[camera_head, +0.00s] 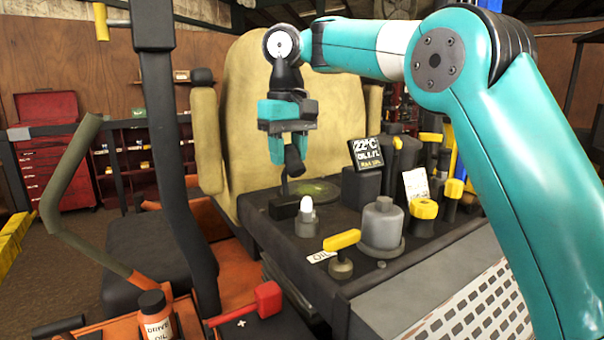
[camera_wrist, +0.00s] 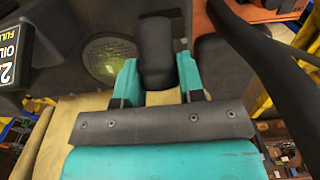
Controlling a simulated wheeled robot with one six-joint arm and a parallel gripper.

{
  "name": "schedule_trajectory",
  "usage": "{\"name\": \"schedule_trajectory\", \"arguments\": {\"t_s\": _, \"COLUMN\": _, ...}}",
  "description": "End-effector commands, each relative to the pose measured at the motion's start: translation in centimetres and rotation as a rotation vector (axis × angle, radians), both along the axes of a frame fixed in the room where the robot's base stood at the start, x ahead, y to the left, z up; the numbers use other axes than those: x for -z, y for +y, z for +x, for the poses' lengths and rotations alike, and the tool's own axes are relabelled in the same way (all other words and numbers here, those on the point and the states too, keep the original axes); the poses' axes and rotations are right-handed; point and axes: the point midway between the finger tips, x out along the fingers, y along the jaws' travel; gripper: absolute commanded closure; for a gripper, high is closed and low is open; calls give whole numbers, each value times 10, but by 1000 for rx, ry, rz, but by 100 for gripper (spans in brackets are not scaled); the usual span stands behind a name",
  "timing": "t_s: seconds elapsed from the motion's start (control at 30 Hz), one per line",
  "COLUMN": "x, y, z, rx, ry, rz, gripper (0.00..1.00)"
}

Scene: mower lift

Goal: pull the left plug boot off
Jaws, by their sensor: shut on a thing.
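My gripper (camera_head: 289,148) has teal fingers and is shut on a black, rounded plug boot (camera_head: 294,163). The boot is tilted and held above the dark engine deck. In the wrist view the boot (camera_wrist: 155,52) stands between the two finger tips of my gripper (camera_wrist: 157,78). A plug with a bare white tip (camera_head: 306,204) stands upright on the deck, below and slightly right of the held boot, apart from it. A low black block (camera_head: 284,207) lies just left of that plug. What is directly under the boot is partly hidden.
A round grille with a yellow-green patch (camera_wrist: 115,57) lies near the boot. A small display (camera_head: 366,153), a grey capped cylinder (camera_head: 382,223), a yellow-handled valve (camera_head: 342,241) and several yellow-topped parts crowd the right. A black post (camera_head: 180,150) rises left.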

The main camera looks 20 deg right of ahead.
Motion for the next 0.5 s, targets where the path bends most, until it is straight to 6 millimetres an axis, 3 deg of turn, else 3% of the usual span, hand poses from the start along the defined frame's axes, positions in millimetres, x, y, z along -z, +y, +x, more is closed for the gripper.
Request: {"name": "schedule_trajectory", "arguments": {"t_s": 0.5, "x": -1, "y": 5, "z": 26, "rx": 1, "ry": -1, "rz": 1, "gripper": 73}}
